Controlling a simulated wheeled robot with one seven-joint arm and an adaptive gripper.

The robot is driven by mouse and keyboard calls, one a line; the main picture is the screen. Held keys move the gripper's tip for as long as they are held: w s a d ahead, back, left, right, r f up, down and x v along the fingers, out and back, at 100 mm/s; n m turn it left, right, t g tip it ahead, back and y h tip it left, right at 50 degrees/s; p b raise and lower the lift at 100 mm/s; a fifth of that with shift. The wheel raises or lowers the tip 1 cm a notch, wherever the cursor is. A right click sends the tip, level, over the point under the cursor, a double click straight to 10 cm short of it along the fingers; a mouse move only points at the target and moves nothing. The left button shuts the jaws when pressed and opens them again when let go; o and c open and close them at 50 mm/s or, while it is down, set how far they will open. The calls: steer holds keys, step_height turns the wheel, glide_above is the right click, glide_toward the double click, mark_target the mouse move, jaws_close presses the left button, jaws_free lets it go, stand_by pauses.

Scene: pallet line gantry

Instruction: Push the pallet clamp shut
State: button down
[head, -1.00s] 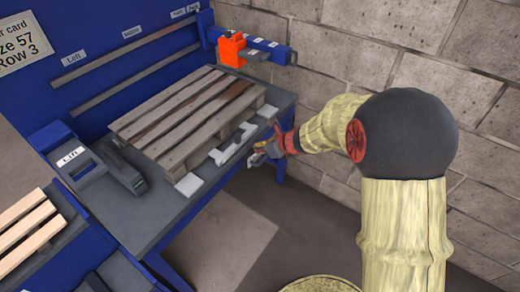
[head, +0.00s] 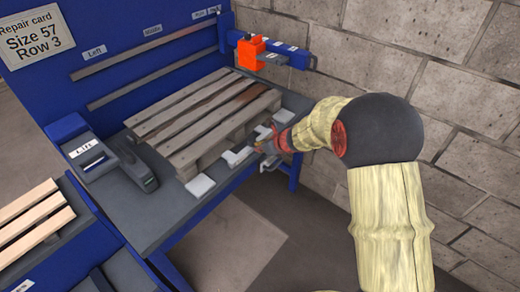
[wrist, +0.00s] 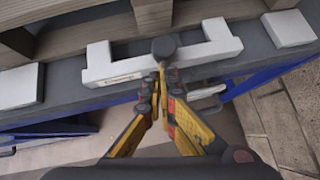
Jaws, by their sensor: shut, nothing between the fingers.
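The wooden pallet (head: 215,110) lies on the grey bench top; its edge also shows at the top of the wrist view (wrist: 85,18). A white U-shaped clamp bar (wrist: 110,72) with a small label sits at the bench's front edge, beside the pallet, with a gap between them on the left. It also shows in the head view (head: 236,157), partly hidden by my gripper. A dark round knob (wrist: 164,46) stands at the bar's middle. My gripper (wrist: 160,78) is shut and empty, its tips at or just in front of the bar under the knob; contact is unclear.
White pads (head: 200,185) sit along the bench edge. A grey device marked Lift (head: 88,150) stands at the left. An orange block (head: 249,54) sits on a blue rail at the back right. A block wall (head: 460,100) closes the right side.

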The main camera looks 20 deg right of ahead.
mark_target(250, 143)
steer(key=w+a, duration=0.1)
steer(key=w, duration=0.1)
steer(key=w+a+p, duration=0.1)
steer(key=shift+w+a, duration=0.35)
steer(key=shift+a, duration=0.05)
steer(key=shift+s+d, duration=0.1)
steer(key=shift+d, duration=0.05)
